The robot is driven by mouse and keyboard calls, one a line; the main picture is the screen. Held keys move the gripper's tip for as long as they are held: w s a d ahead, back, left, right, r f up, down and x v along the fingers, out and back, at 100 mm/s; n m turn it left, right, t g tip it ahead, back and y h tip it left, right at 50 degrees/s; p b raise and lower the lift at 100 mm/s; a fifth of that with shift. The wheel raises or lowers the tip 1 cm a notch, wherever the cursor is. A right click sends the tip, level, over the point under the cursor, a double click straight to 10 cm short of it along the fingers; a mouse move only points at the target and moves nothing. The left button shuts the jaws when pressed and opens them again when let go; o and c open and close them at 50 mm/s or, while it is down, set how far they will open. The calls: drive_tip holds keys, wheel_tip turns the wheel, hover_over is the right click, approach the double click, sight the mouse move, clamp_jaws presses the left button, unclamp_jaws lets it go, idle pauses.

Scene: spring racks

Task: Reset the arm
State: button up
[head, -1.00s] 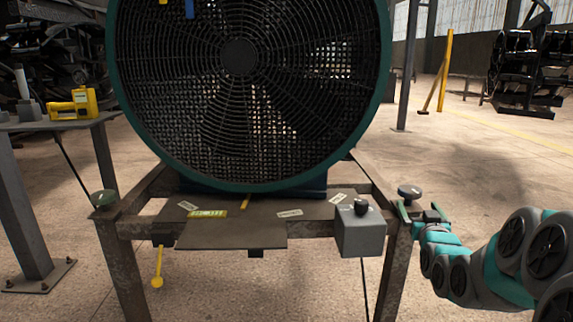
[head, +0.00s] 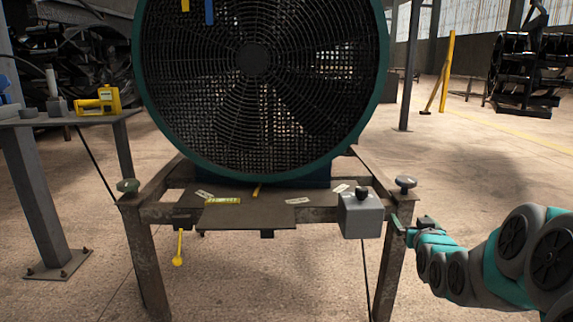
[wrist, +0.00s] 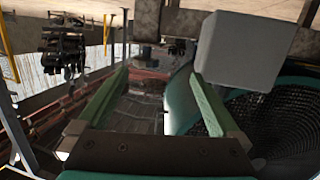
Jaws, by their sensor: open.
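My arm (head: 500,262), teal and grey with dark round joint covers, reaches in from the right of the head view. My gripper (head: 402,229) is beside the right front leg of the fan stand, near the grey box; I cannot tell whether it touches the stand. In the wrist view my gripper (wrist: 160,76) shows two green fingers spread apart with nothing held between them. The grey box (wrist: 238,48) shows close by its right finger in that view.
A large green-rimmed fan (head: 140,75) sits on a rusty metal stand (head: 140,255). The stand has a grey control box (head: 361,216), a yellow lever (head: 178,260) and knobs at its front corners. A side table (head: 70,119) holds a yellow tool (head: 98,101). Open floor lies behind my arm.

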drive_tip(key=s+a+f+n+g+y+p, duration=0.1)
drive_tip(key=s+a+f+g, duration=0.4)
drive_tip(key=s, duration=0.4)
drive_tip(key=s+a+f+g+y+p, duration=0.1)
drive_tip(key=s+a+f+g, duration=0.1)
drive_tip(key=s+a+g, duration=0.5)
drive_tip(key=s+a+g+p, duration=0.1)
drive_tip(key=s+a+g, duration=0.1)
drive_tip(key=s, duration=1.3)
drive_tip(key=s+a+g+p, duration=0.1)
drive_tip(key=s+a+g, duration=0.2)
drive_tip(key=s, duration=1.2)
drive_tip(key=shift+a+r+g, duration=0.2)
drive_tip(key=shift+r+g, duration=0.05)
drive_tip(key=shift+g, duration=0.15)
